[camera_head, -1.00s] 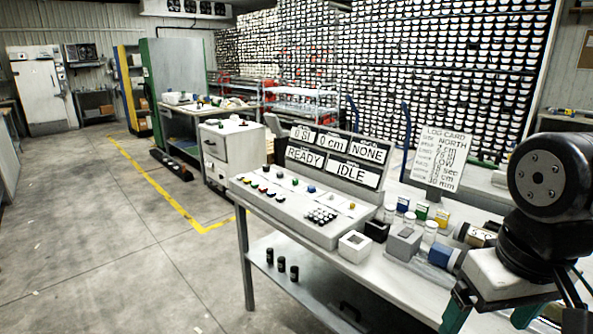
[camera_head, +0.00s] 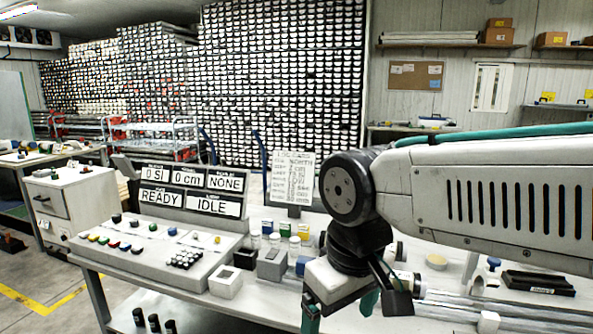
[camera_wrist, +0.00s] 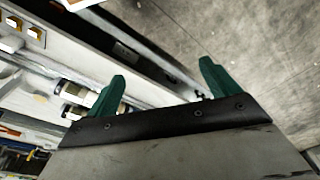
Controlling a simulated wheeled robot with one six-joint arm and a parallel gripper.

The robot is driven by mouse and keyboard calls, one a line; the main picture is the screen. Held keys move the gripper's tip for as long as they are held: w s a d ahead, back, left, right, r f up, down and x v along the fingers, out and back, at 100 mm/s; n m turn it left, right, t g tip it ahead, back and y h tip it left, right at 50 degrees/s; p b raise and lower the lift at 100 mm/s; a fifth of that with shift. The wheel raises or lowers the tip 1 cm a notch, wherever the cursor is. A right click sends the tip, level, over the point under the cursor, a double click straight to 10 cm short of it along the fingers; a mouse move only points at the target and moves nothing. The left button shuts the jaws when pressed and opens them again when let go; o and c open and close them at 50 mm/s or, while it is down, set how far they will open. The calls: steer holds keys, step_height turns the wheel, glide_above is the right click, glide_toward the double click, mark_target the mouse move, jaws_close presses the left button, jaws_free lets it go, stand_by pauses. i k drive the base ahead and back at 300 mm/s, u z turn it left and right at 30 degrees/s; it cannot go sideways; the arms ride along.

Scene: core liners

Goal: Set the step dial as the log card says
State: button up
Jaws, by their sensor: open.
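The control console (camera_head: 150,243) has a sloped face with several coloured buttons and knobs; I cannot tell which knob is the step dial. Its display panel (camera_head: 190,190) reads 0 SI, 0 cm, NONE, READY and IDLE. My gripper (camera_head: 340,308) hangs at the bench's front edge, right of the console and apart from it. In the wrist view its green fingers (camera_wrist: 162,88) are spread and empty, over the bench edge and floor.
A white open box (camera_head: 225,283), a grey block (camera_head: 271,265) and several small jars stand between console and gripper. A black tray (camera_head: 538,283) and clear core tubes lie on the right. A white drawer cabinet (camera_head: 75,205) stands at left.

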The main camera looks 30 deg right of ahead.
mark_target(133, 221)
steer(key=u, duration=0.25)
steer(key=i, duration=0.25)
steer(key=u, duration=0.85)
steer(key=i, duration=0.7)
steer(key=u, duration=0.6)
steer(key=i, duration=0.7)
steer(key=z, duration=0.8)
steer(key=i, duration=0.95)
steer(key=z, duration=0.85)
